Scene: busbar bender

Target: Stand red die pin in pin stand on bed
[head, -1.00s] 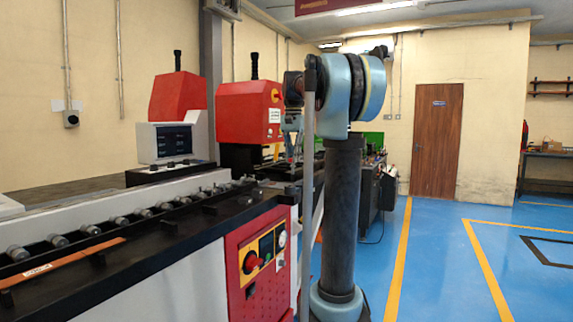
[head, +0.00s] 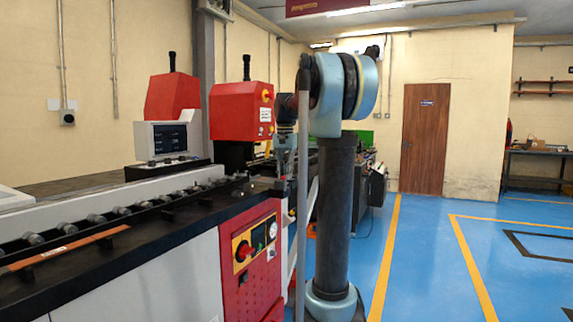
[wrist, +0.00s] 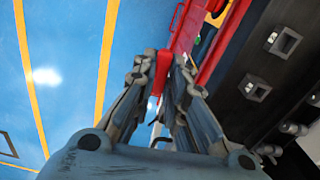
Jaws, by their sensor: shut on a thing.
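In the wrist view my gripper (wrist: 163,68) is shut on the red die pin (wrist: 163,72), a short red cylinder between the fingertips. The fingers cover part of it. It is held beside the edge of the black machine bed (wrist: 238,110). Two square metal sockets, one nearer (wrist: 254,88) and one farther (wrist: 284,42), sit on that bed. I cannot tell which of them is the pin stand. In the head view my gripper (head: 283,168) points down near the bed's far right end. The pin is too small to make out there.
A red bender head (head: 240,112) and a monitor (head: 165,140) stand over the bed. A row of rollers (head: 122,211) and a copper bar (head: 65,247) lie along the bed. A red control panel (head: 250,255) faces the aisle. Blue floor (head: 420,260) to the right is open.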

